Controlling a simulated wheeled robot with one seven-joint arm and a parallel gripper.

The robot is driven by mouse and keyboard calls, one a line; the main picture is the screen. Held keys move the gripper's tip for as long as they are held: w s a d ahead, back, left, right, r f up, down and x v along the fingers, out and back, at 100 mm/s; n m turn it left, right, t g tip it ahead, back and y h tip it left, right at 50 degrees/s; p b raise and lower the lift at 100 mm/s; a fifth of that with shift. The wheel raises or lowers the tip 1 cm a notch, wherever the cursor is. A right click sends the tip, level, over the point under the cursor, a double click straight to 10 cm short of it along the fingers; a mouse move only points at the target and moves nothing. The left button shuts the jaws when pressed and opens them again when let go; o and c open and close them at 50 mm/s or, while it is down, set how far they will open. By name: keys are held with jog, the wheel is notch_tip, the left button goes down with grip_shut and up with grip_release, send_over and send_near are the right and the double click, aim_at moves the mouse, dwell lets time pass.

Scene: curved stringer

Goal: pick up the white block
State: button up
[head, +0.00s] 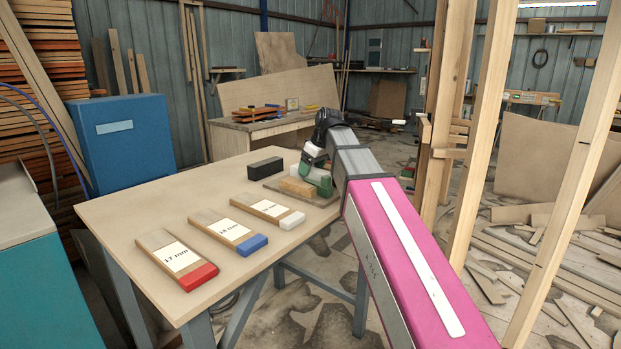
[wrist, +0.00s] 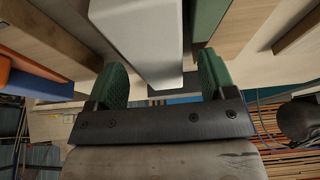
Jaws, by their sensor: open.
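The white block (wrist: 145,40) shows large in the wrist view, its near end in the gap between my fingers. My gripper (wrist: 162,76) is open, with green fingertips on either side of the block and a visible gap at each side. I cannot tell how deep the block sits between them. A green block (wrist: 207,20) lies just right of the white block. In the head view my gripper (head: 313,172) is low over the far right of the table, and it and my arm largely hide the white block there.
A light wooden block (head: 297,187) sits on a dark board (head: 325,199) under my gripper. A black block (head: 265,166) stands to the left. Labelled wooden pieces with red (head: 199,276), blue (head: 252,244) and white (head: 292,220) ends lie nearer. The table's (head: 140,213) left part is clear.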

jog(key=c, duration=1.1)
